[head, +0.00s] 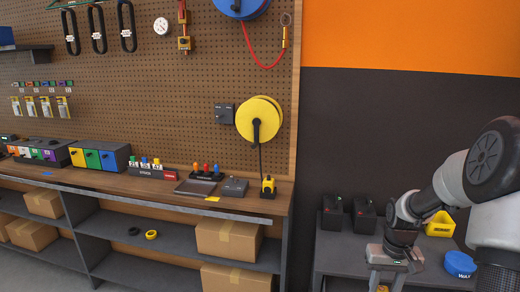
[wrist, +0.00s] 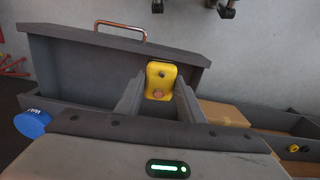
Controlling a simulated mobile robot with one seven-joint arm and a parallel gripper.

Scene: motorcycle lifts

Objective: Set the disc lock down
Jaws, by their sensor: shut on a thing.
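The disc lock (wrist: 160,80) is a small yellow block with a dark hole and a copper-coloured round spot. In the wrist view it sits between the two grey fingers of my gripper (wrist: 158,92), which is shut on it. In the head view my gripper (head: 385,272) points down at the lower right, in front of a low grey table. Only a small yellow-orange bit of the lock (head: 382,288) shows there, at the bottom edge. In the wrist view a grey surface lies behind the lock; I cannot tell whether they touch.
On the grey table (head: 440,276) stand two black batteries (head: 363,217), a yellow bin (head: 440,224) and a blue wax tin (head: 460,264). A wooden workbench (head: 230,203) with several items runs left. In the wrist view, a grey body with a copper handle (wrist: 120,29) lies beyond the lock.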

